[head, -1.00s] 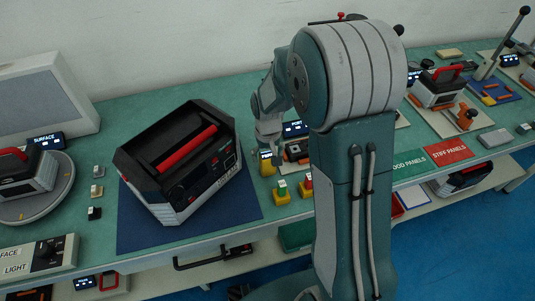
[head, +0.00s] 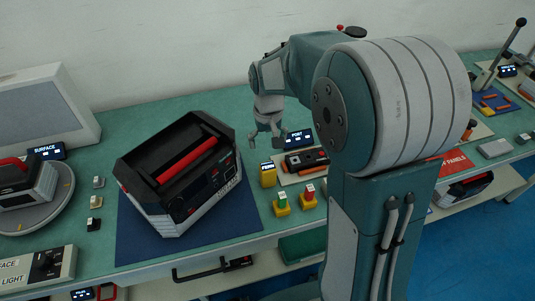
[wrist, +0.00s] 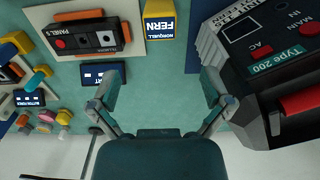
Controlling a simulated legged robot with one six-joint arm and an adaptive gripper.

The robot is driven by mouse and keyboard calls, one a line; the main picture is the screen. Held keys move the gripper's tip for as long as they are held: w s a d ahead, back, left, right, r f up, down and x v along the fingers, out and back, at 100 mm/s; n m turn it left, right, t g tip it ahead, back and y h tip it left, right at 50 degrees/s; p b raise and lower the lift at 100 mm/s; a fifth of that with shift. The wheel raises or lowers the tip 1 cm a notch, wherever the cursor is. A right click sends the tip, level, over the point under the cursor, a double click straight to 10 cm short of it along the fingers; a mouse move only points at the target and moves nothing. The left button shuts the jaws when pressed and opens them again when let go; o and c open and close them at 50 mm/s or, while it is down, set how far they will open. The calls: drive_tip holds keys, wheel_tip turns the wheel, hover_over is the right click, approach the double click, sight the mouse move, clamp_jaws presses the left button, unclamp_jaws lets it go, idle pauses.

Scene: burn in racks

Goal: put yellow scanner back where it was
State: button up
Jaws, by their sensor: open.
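My gripper (head: 265,139) is open and empty, above and behind the scanner. In the wrist view both fingers of my gripper (wrist: 160,85) are spread, with bare green bench between them, apart from the scanner.
The black case with a red handle (head: 188,160) sits on a blue mat close to the left. A panel with a black-and-orange device (head: 305,160) and a PORT display (head: 297,138) lie to the right. Two yellow button blocks (head: 308,201) stand in front.

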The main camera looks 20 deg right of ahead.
drive_tip(key=s+r+t, duration=0.2)
drive_tip(key=s+r, duration=0.4)
drive_tip(key=s, duration=0.4)
drive_tip(key=s+r+t, duration=0.3)
drive_tip(key=s+r, duration=0.3)
drive_tip(key=s, duration=0.5)
drive_tip(key=shift+t, duration=0.3)
